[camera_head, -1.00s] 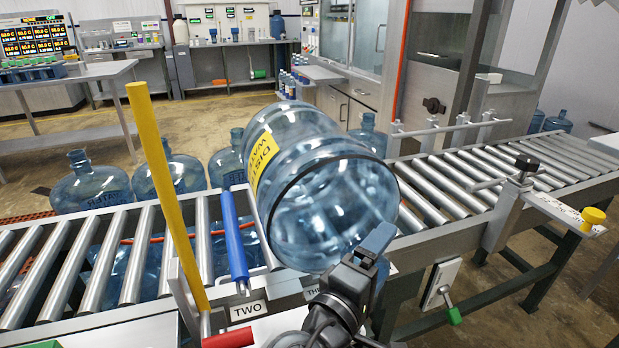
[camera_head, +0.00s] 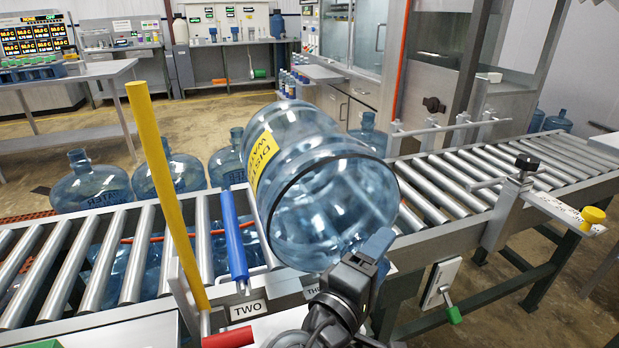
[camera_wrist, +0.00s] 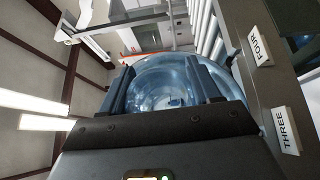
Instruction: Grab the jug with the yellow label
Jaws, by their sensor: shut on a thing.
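The jug with the yellow label (camera_head: 318,190) is a large clear blue bottle, tilted above the conveyor, its round base towards me and its yellow label on the left side. My gripper (camera_head: 372,250) is at the lower right edge of the jug's base and is shut on it. In the wrist view the jug (camera_wrist: 165,82) fills the space between and behind the two fingers of my gripper (camera_wrist: 163,85). The far finger and the exact contact are hidden in the head view.
The roller conveyor (camera_head: 118,262) runs from left to right, with bare rollers at the right. Several other blue jugs (camera_head: 88,184) stand behind the conveyor.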

